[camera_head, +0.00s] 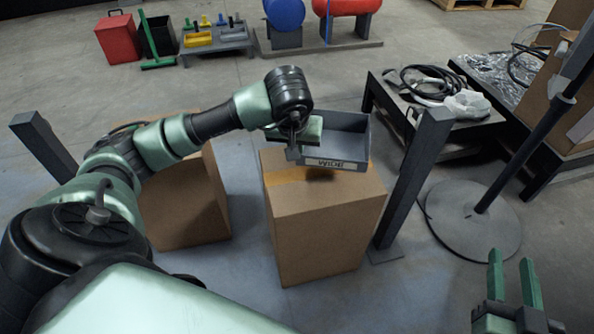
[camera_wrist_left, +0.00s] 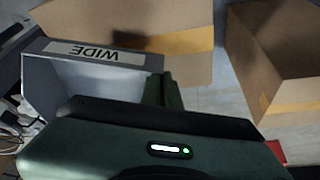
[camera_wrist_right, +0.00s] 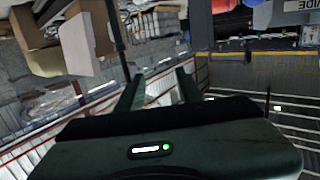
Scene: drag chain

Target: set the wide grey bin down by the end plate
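The wide grey bin (camera_head: 345,140), labelled WIDE on its front, hangs over the right cardboard box (camera_head: 325,225), with a shadow beneath it. My left gripper (camera_head: 303,132) is shut on the bin's left side. The bin (camera_wrist_left: 85,82) also fills the left of the left wrist view, beside the fingers (camera_wrist_left: 163,90). My right gripper (camera_head: 513,272) is open and empty at the lower right; its parted fingers show in the right wrist view (camera_wrist_right: 158,90). Dark grey uprights stand at left (camera_head: 45,145) and right (camera_head: 413,180); I cannot tell which is the end plate.
A second cardboard box (camera_head: 185,205) stands left of the first, partly behind my left arm. A low dark table (camera_head: 400,112) with cables is behind the right upright. A round stand base (camera_head: 470,222) is on the floor at right. Floor in front of the boxes is clear.

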